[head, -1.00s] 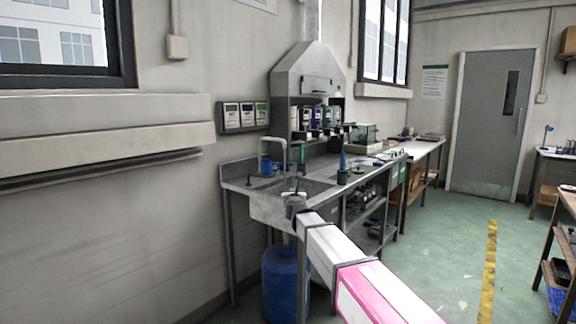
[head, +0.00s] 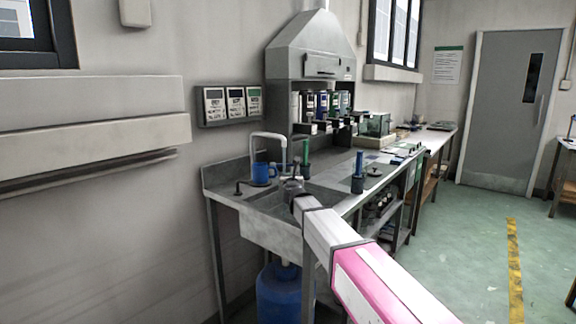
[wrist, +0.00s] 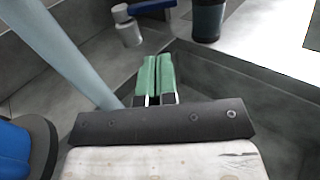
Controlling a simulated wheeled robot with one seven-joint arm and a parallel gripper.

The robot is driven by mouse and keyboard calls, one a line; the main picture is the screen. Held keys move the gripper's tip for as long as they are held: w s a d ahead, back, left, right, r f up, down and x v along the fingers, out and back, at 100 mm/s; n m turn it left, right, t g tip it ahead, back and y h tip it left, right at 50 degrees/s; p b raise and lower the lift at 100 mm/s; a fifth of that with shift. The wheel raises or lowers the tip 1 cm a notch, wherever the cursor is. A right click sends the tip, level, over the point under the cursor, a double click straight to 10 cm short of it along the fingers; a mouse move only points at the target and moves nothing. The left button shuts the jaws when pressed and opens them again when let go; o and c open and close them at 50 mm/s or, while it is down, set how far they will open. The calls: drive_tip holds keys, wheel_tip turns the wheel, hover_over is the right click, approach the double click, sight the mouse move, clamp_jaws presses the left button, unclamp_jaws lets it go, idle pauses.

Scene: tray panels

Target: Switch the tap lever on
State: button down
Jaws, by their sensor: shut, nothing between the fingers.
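In the wrist view a short grey stepped post (wrist: 127,26) with a blue bar (wrist: 152,5) at its top looks like the tap lever. It stands beyond my fingertips, apart from them, and the top edge cuts it off. I cannot make it out clearly in the head view. The pale tap spout (head: 268,138) arches over the sink; its pipe (wrist: 62,52) slants down the left of the wrist view. My gripper (wrist: 156,78) has its green fingertips together and empty, over the sink. In the head view my gripper (head: 292,184) is small and partly hidden by my arm.
A dark knob (head: 238,188) is on the left counter.

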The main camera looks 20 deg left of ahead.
sight(290, 165)
drive_tip(key=x, duration=1.4)
drive_tip(key=shift+w+a, duration=0.2)
drive_tip(key=shift+w, duration=0.1)
drive_tip(key=shift+w, duration=0.15)
drive_tip(key=shift+d+x, duration=0.15)
drive_tip(key=shift+x, duration=0.6)
drive_tip(key=shift+d+x, duration=0.15)
drive_tip(key=shift+x, duration=0.55)
drive_tip(key=shift+w, duration=0.1)
drive_tip(key=shift+d, duration=0.1)
